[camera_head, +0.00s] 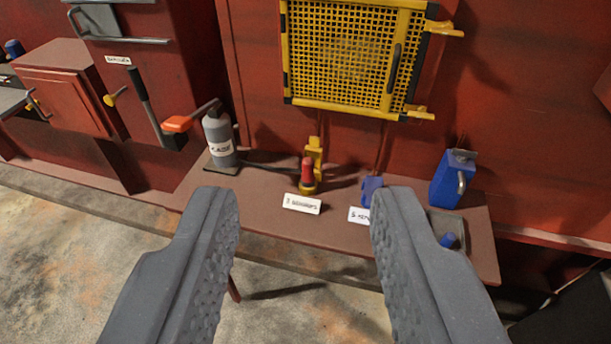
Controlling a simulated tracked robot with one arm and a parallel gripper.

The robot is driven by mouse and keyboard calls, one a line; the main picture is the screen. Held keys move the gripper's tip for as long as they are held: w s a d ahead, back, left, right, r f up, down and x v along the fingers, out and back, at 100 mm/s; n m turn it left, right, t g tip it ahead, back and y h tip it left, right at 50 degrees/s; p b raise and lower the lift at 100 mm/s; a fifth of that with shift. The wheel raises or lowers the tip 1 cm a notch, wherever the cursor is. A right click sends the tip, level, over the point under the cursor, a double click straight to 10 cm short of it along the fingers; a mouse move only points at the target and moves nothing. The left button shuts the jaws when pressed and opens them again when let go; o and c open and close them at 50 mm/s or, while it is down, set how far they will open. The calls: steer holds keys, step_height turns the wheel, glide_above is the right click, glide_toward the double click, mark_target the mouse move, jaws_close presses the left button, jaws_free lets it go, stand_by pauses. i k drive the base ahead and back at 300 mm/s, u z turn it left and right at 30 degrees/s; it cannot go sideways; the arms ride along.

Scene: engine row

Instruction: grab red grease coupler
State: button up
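The red grease coupler (308,174) stands upright on the brown shelf, with a yellow base, behind a small white label card (302,204). A yellow bracket-like part (315,150) stands just behind it. My gripper (305,205) is open and empty, with its two grey fingers reaching up from the bottom of the view. The coupler appears between the fingers in the picture, beyond their tips and not touched by them.
On the brown shelf (262,222) stand a grey canister (219,140) at left, a blue item (371,188) near the right finger, a blue can (453,178) and a grey tray (443,220) at right. A yellow mesh panel (345,52) hangs on the red wall above.

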mark_target(307, 178)
steer(key=u, duration=0.05)
steer(key=k, duration=0.65)
steer(key=z, duration=0.25)
steer(key=i, duration=1.6)
steer(key=u, duration=0.3)
